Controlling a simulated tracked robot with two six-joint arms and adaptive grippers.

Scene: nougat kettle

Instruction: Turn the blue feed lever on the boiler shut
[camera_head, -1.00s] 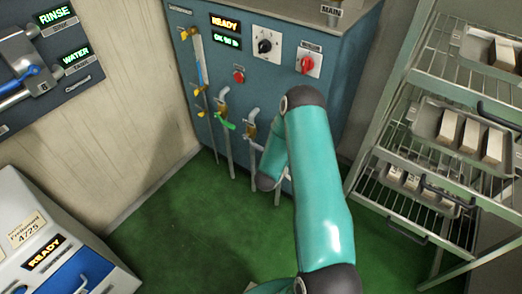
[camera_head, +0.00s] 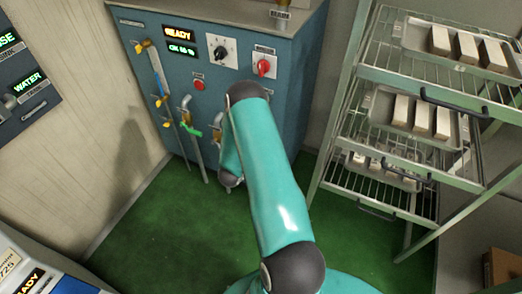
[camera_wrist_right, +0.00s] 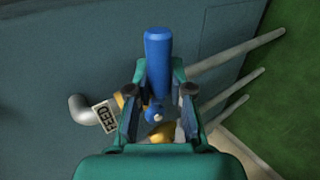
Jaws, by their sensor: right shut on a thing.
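The boiler (camera_head: 228,83) is a blue-grey cabinet with a lit READY display, a dial, a red switch and several valves. In the right wrist view, the blue feed lever (camera_wrist_right: 158,60) stands up between my right gripper's fingers, beside a plate (camera_wrist_right: 106,116) that seems to read FEED. My right gripper (camera_wrist_right: 160,100) is shut on this lever, with a finger at either side. Brass valve parts (camera_wrist_right: 165,133) show below it. In the head view my teal right arm reaches to the boiler front and hides the gripper and the feed lever. My left gripper is in neither view.
A green valve handle (camera_head: 191,131) and pipes stand just left of my right arm. A wire rack (camera_head: 395,184) with trays of pale bars stands to the right. A panel with a WATER display (camera_head: 27,82) is on the left wall. Green floor (camera_head: 160,235) is clear.

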